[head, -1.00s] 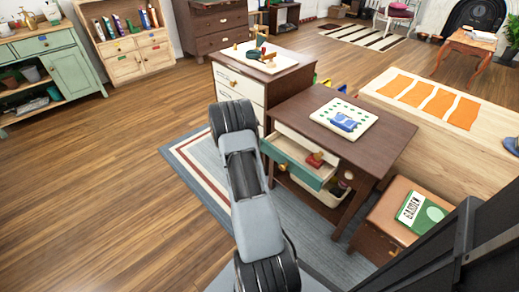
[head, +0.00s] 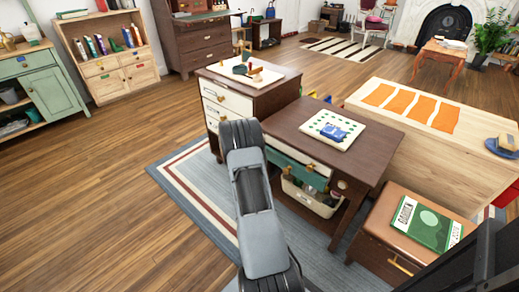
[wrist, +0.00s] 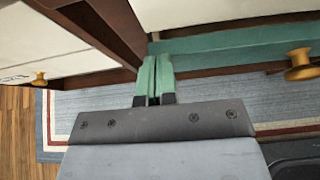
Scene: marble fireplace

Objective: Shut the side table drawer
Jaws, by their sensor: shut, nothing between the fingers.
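The side table (head: 340,145) is dark brown, with a teal-fronted drawer (head: 297,165) on its near side. A narrow pale strip of drawer interior shows between the tabletop edge and the teal front, so the drawer stands slightly open. In the wrist view the teal drawer front (wrist: 230,42) runs across the upper right, with a brass knob (wrist: 298,66). My gripper (wrist: 155,75) is shut and empty, its green fingertips at the left end of the drawer front. I cannot tell whether they touch it. In the head view my arm hides the fingertips.
A dark cabinet with white drawers (head: 228,103) stands close on the left. A crate (head: 308,197) sits under the drawer. A brown stool with a green book (head: 425,222) is at the right, beside a light wooden table (head: 410,142). Open wooden floor lies left of the rug (head: 200,190).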

